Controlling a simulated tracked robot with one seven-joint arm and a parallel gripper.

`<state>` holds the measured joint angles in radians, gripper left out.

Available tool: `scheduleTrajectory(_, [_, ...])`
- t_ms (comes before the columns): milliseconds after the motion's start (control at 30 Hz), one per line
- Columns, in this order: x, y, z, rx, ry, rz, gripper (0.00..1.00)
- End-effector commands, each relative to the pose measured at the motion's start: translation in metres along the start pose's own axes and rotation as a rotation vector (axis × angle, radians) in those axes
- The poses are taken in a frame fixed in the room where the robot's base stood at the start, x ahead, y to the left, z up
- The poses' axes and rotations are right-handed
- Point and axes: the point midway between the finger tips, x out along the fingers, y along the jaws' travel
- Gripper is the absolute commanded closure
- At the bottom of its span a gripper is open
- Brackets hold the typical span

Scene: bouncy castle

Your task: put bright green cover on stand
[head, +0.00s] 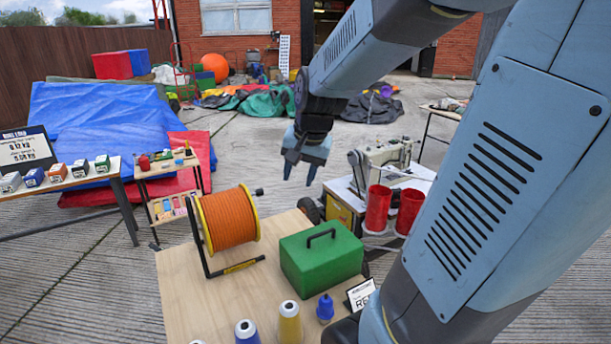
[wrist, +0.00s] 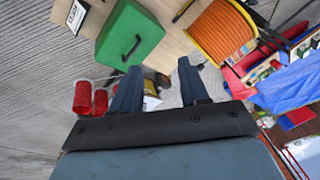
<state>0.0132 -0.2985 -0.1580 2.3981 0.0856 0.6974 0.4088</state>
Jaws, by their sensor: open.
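The bright green cover (head: 321,257) is a box shape with a dark handle on top. It sits upright on the wooden table beside the orange reel; it also shows in the wrist view (wrist: 131,36). A white-topped stand (head: 343,188) with a yellow side carries a sewing machine (head: 385,160), behind and right of the cover; I cannot tell if this is the task's stand. My gripper (head: 300,178) is open and empty, pointing down, well apart from the cover. Its two fingers also show in the wrist view (wrist: 158,72).
The orange cable reel (head: 229,217) stands left of the cover on the wooden table (head: 187,276). Thread cones (head: 289,322) and a small sign (head: 361,294) are in front. Red cylinders (head: 378,208) stand to the right. A small shelf (head: 165,180) is at left.

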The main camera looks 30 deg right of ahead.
Motion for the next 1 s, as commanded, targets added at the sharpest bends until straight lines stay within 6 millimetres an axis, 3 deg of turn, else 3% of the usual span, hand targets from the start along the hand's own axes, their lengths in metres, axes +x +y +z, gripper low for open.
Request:
scheduleTrajectory(200, [-0.049,0.000,0.042,-0.245,0.049,-0.027,0.55])
scheduleTrajectory(500, [-0.095,0.011,0.096,-0.545,0.121,-0.018,0.55])
scheduleTrajectory(700, [-0.106,0.013,0.115,-0.637,0.144,-0.005,0.55])
scheduleTrajectory(1000, [-0.107,0.014,0.116,-0.649,0.145,-0.003,0.55])
